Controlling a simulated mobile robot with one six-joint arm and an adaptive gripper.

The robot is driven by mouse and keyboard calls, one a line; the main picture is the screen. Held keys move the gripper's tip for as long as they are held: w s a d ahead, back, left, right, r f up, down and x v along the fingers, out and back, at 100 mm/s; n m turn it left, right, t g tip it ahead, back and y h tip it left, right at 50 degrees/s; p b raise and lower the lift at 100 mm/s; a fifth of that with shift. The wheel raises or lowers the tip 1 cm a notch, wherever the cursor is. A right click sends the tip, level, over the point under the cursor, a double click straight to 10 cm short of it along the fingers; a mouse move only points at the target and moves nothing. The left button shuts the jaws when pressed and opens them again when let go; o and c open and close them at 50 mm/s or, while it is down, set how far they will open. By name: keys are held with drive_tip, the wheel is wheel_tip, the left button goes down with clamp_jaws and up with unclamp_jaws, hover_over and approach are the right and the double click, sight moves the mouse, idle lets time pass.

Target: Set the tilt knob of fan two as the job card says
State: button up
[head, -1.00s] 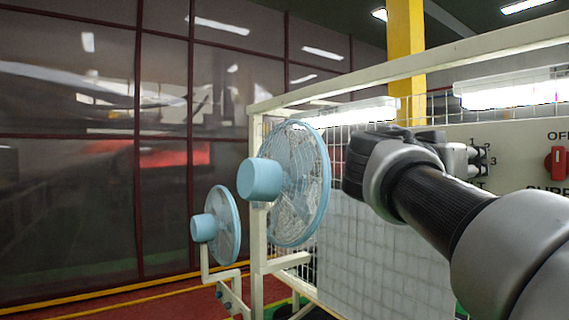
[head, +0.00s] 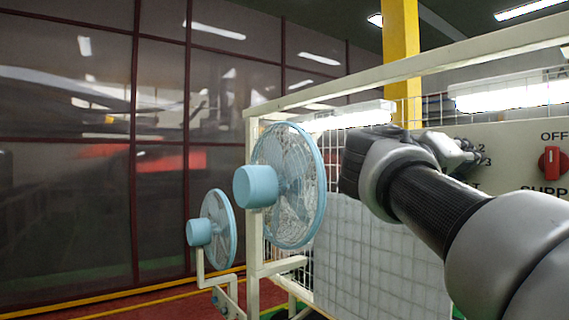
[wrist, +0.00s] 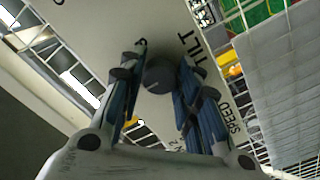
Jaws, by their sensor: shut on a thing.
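In the wrist view a round dark grey knob (wrist: 160,72) with a pale pointer line sits on a cream panel (wrist: 130,22), beside the lettering TILT (wrist: 193,52). My gripper (wrist: 157,92) has its blue-padded fingers on both sides of the knob, shut on it. In the head view my gripper (head: 462,153) is at the panel (head: 510,145), and its fingers hide the knob. The figures 2 and 3 (head: 484,156) show just right of it. A large blue fan (head: 288,185) and a smaller blue fan (head: 215,226) stand at left. No job card is readable.
A red switch (head: 552,162) marked OFF is at the panel's right. The word SPEED (wrist: 233,113) shows in the wrist view. A wire mesh guard (head: 380,260) hangs beneath my arm, under a cream rail (head: 400,68). A yellow post (head: 401,45) stands behind.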

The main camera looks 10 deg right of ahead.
drive_tip(key=shift+n, duration=0.3)
drive_tip(key=o, duration=1.1)
drive_tip(key=shift+c, duration=0.2)
drive_tip(key=v, duration=1.2)
drive_tip(key=shift+f, duration=0.15)
